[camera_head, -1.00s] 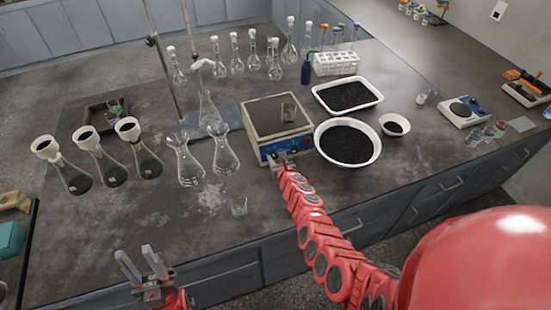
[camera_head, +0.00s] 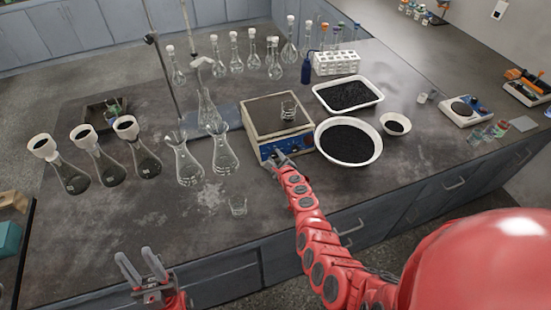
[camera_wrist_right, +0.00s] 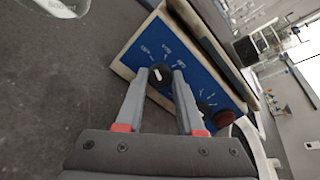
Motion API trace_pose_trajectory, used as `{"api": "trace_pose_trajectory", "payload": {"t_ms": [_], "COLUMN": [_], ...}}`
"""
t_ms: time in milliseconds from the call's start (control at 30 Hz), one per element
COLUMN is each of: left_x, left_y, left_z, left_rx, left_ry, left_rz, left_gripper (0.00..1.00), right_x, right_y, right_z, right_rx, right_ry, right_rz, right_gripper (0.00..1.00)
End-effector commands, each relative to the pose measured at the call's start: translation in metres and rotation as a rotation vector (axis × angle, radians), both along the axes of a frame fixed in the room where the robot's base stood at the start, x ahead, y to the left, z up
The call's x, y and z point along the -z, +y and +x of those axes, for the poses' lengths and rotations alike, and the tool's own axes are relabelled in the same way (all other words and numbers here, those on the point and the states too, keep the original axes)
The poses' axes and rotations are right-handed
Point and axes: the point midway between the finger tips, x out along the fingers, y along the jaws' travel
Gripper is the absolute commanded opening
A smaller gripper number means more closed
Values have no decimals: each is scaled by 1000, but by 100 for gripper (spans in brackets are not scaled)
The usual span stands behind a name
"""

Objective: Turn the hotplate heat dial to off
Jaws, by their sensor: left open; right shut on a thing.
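In the head view my right gripper (camera_head: 278,160) is at the hotplate's front. My left gripper (camera_head: 140,268) is open and empty above the bench's front edge.
A round bowl (camera_head: 322,152) and a tray (camera_head: 368,108) of black grains stand right of the hotplate. Two flasks (camera_head: 224,150) stand to its left. Bare bench lies at the front left.

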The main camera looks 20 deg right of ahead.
Motion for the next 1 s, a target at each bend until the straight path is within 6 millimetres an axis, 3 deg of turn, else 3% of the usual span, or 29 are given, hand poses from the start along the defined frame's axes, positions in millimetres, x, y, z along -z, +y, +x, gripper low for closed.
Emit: {"api": "trace_pose_trajectory", "payload": {"t_ms": [333,867,900,1000], "left_x": [4,5,5,5], "left_y": [0,0,0,0], "left_z": [0,0,0,0], "left_rx": [0,0,0,0], "left_ry": [0,0,0,0], "left_rz": [0,0,0,0], "left_gripper": [41,41,41,41], "right_x": [1,1,1,1], "right_y": [0,0,0,0], "right_z": [-1,0,-1,0], "right_rx": [-55,-64,-64,-64], "right_ry": [-3,-4,-4,-4], "right_rz": [-135,-161,-161,-161], "right_gripper": [0,0,39,57]}}
